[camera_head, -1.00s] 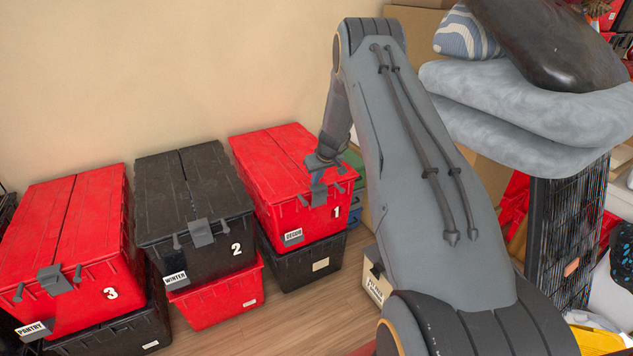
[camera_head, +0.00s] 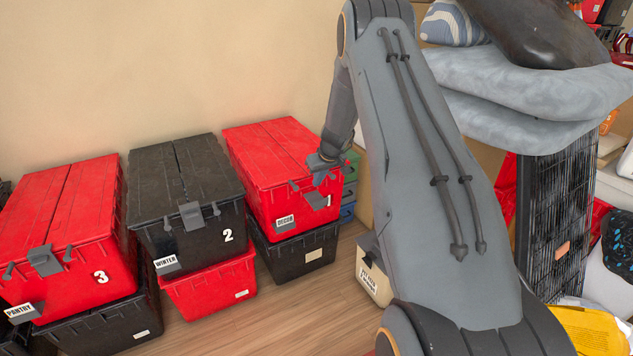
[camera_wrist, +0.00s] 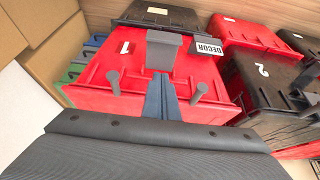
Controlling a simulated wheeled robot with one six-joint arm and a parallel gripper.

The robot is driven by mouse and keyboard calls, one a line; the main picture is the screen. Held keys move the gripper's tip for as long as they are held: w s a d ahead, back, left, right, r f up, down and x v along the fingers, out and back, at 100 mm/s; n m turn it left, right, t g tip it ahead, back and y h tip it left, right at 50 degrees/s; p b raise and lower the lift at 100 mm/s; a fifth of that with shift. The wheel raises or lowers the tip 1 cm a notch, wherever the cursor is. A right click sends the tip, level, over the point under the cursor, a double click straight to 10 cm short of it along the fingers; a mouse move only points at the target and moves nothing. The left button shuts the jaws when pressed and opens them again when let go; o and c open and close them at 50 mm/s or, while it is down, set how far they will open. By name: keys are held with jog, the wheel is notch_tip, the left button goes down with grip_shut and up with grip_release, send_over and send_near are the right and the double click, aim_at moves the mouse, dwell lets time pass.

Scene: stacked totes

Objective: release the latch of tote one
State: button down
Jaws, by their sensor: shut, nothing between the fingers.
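Tote one (camera_head: 262,152) is a red lidded tote marked "1" and "DECOR", on top of a black tote against the wall. In the wrist view its red body (camera_wrist: 90,90) fills the middle, with the grey latch (camera_wrist: 162,52) between two grey pegs. My gripper (camera_wrist: 160,82) is shut and empty, its bluish fingertips at the latch's near end. I cannot tell whether they touch it. In the head view my gripper (camera_head: 318,170) is over the tote's front right edge and partly hides the latch area.
Black tote two (camera_head: 180,175) and red tote three (camera_head: 50,205) stand to the left, each stacked on another tote. Grey cushions (camera_head: 540,105) and a dark crate (camera_head: 560,220) are at the right. Bare wooden floor (camera_head: 215,325) lies in front.

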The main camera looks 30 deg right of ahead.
jog(key=shift+w+f+b, duration=0.2)
jog(key=shift+w+b, duration=0.25)
jog(key=shift+w, duration=0.45)
notch_tip(320, 180, up, 4)
jog(key=p, duration=0.2)
jog(key=s+f+b, duration=0.3)
jog(key=s+f, duration=0.1)
jog(key=s, duration=0.5)
jog(key=shift+s+d, duration=0.15)
jog(key=shift+s, duration=0.1)
